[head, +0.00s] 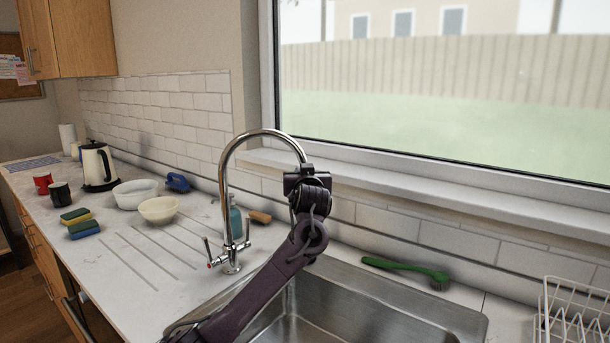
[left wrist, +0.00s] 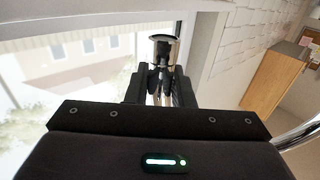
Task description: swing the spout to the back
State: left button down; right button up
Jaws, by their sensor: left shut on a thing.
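The chrome spout (head: 262,131) rises from the tap base (head: 231,264), arches over to the right, and its tip is near the window sill side, by the back edge of the sink. My left gripper (head: 303,174) is shut on the tip end of the spout. In the left wrist view the spout's end (left wrist: 163,47) shows between the two fingers of the gripper (left wrist: 162,88). The gripper hides part of the tip in the head view. My right gripper is in neither view.
The steel sink (head: 440,308) lies below my left arm. A green brush (head: 405,266) lies behind it and a white dish rack (head: 575,310) stands at the right. A soap bottle (head: 236,222) is behind the tap. Bowls (head: 159,210), sponges (head: 84,230) and a kettle (head: 98,167) are left.

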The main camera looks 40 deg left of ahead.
pick_arm(q)
jog(key=c, duration=1.3)
grip_release()
jog(key=b+v, duration=0.1)
jog(key=v, duration=0.6)
jog(key=shift+s+d+b, duration=0.25)
jog(key=shift+b, duration=0.15)
